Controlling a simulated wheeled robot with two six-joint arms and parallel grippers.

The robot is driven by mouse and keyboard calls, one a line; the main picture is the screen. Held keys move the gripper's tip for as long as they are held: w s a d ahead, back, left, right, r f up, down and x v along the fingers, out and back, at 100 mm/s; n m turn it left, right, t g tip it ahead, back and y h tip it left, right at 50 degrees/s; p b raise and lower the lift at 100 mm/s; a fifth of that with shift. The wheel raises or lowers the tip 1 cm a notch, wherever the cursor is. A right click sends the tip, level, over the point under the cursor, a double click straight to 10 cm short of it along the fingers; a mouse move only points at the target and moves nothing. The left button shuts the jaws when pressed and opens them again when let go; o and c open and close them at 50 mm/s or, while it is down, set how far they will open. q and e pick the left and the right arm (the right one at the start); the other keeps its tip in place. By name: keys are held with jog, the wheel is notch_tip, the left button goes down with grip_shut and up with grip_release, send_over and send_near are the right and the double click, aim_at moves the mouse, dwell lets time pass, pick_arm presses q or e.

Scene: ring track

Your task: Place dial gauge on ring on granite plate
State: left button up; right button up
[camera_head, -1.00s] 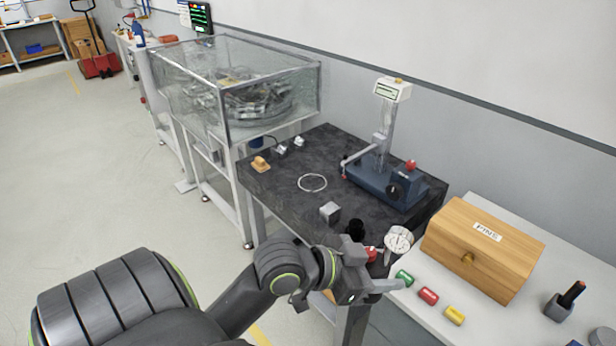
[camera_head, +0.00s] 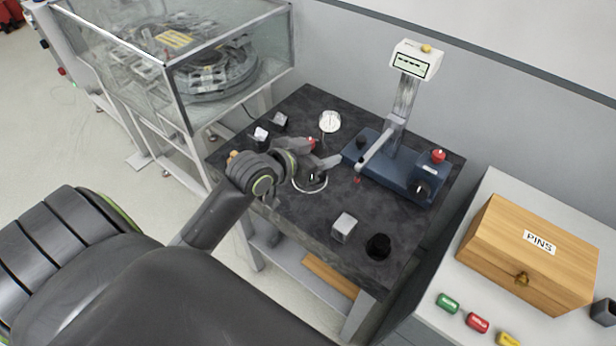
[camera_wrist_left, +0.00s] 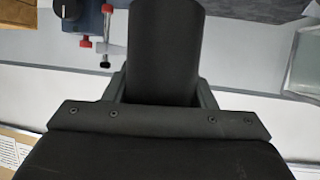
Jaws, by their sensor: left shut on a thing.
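The dial gauge (camera_head: 329,122), with a round white face, is over the back of the black granite plate (camera_head: 375,207). My left gripper (camera_head: 318,161) is shut on it; a small red part shows at the jaws. The white ring (camera_head: 311,188) lies on the plate just below the gripper in the picture, its far part hidden by the gripper. I cannot tell the gauge's height above the plate. In the left wrist view a dark rounded body (camera_wrist_left: 165,50) stands between the finger bases; the white face does not show there. My right gripper is not in view.
A blue measuring stand (camera_head: 395,165) with a display sits close right of the gripper. A grey block (camera_head: 343,228) and a black cylinder (camera_head: 378,246) stand at the plate's front. Small metal pieces (camera_head: 261,134) lie at the left.

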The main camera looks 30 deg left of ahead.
pick_arm(q)
jog(key=w+a+f+n+y+p, duration=0.1)
jog(key=w+a+y, duration=0.1)
jog(key=w+a, duration=0.2)
jog(key=shift+n+t, duration=0.3)
jog(key=shift+a+f+p, duration=0.15)
jog(key=shift+f, duration=2.5)
jog(key=shift+a+f+p, duration=0.15)
jog(key=shift+f, duration=2.5)
jog(key=shift+f, duration=0.2)
jog(key=o, duration=1.3)
jog(key=shift+r, duration=0.1)
